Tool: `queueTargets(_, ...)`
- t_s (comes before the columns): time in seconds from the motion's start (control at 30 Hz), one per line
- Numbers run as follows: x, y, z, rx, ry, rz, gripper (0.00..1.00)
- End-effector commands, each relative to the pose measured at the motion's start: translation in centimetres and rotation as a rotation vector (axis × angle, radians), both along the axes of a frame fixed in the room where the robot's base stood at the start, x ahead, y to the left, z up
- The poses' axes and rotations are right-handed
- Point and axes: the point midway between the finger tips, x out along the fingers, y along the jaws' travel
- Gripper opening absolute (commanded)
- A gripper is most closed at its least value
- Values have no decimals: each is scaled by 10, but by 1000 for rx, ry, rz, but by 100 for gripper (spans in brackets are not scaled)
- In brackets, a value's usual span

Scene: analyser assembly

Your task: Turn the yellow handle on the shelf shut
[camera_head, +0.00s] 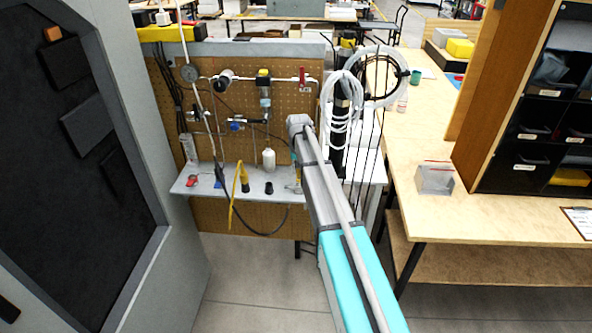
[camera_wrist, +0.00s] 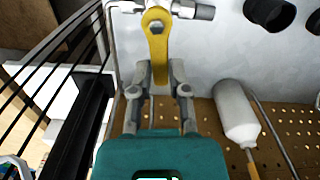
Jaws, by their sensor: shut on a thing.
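The yellow handle (camera_wrist: 156,35) shows in the wrist view, with a bolt at its pivot end. It sits on a silver valve fitting (camera_wrist: 188,9) and points across the line of that fitting. My gripper (camera_wrist: 158,76) is shut on the free end of the handle, one finger on each side. The valve is on the grey shelf (camera_head: 218,186), fixed to the pegboard.
A white bottle (camera_wrist: 236,112) is near the gripper in the wrist view. A yellow strap (camera_head: 233,200) hangs over the shelf edge. Coiled white hoses (camera_head: 341,100) and black wires stand close right of my arm. A wooden workbench (camera_head: 468,215) is further right.

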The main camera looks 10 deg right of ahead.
Motion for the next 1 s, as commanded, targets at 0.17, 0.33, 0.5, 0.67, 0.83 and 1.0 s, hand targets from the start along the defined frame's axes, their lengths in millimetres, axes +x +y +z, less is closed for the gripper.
queueTargets(0.17, -1, -4, 0, 0, 0, -99, 0)
queueTargets(0.33, -2, -6, 0, 0, 0, -151, 0)
queueTargets(0.5, -2, -7, 0, -1, 0, -167, 0)
queueTargets(0.67, -2, -7, 0, -1, 1, -168, 0)
queueTargets(0.83, -2, -7, 0, -1, 1, -168, 28)
queueTargets(1.0, -2, -7, 0, -1, 1, -167, 57)
